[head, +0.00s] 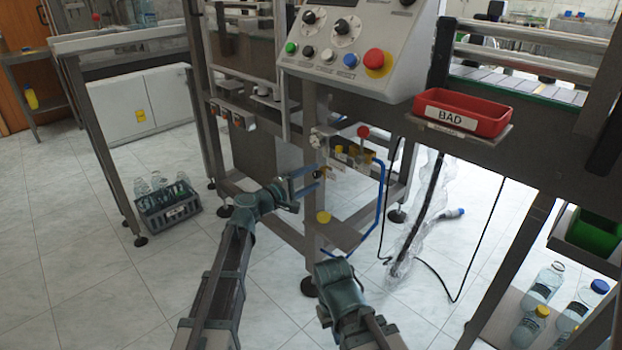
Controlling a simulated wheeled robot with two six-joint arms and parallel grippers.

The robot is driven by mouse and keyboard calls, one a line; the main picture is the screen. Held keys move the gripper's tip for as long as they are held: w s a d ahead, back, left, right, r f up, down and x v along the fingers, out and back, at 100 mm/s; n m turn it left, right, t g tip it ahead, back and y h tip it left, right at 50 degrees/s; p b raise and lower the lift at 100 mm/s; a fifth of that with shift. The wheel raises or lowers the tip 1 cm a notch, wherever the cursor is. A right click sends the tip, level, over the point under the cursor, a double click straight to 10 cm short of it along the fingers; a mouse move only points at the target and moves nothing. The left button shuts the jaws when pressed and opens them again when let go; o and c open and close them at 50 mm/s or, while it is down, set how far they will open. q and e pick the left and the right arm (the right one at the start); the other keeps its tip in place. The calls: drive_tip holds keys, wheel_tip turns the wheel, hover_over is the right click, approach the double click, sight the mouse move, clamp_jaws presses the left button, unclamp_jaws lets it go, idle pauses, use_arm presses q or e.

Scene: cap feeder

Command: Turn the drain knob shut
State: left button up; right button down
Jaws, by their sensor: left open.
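My left gripper (316,179) reaches in from the left at the machine's front post, its two blue-grey fingers apart and pointing right. A small dark knob (318,174) shows at the post by the fingertips, with a small pale label beside it. I take it to be the drain knob, but its lettering is too small to read. The fingers are close around or beside it; I cannot tell whether they touch it. Which way the knob is turned cannot be made out.
A control panel (345,50) with knobs and buttons overhangs the post. A red-topped lever (363,132) and a blue hose (381,195) are to the right. A red BAD tray (463,110) and a bottle crate (172,212) flank the area.

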use_arm(q)
drive_tip(key=v, duration=1.3)
drive_tip(key=shift+s+a, duration=0.3)
drive_tip(key=s+d+f+m+g+y+p, duration=0.35)
drive_tip(key=s+d+f+m+g, duration=0.75)
drive_tip(key=s, duration=0.4)
drive_tip(key=s+a+f+m+g+y+p, duration=0.1)
drive_tip(key=s+a+f+m+y, duration=0.15)
drive_tip(key=s+y, duration=0.3)
drive_tip(key=s+a+f+m+g+y+p, duration=0.1)
drive_tip(key=s+a+f+y, duration=0.25)
drive_tip(key=s, duration=0.25)
wheel_tip(320, 180, up, 39)
drive_tip(key=y+p, duration=0.1)
drive_tip(key=p, duration=3.6)
drive_tip(key=shift+w+p, duration=0.2)
drive_tip(key=shift+p, duration=0.15)
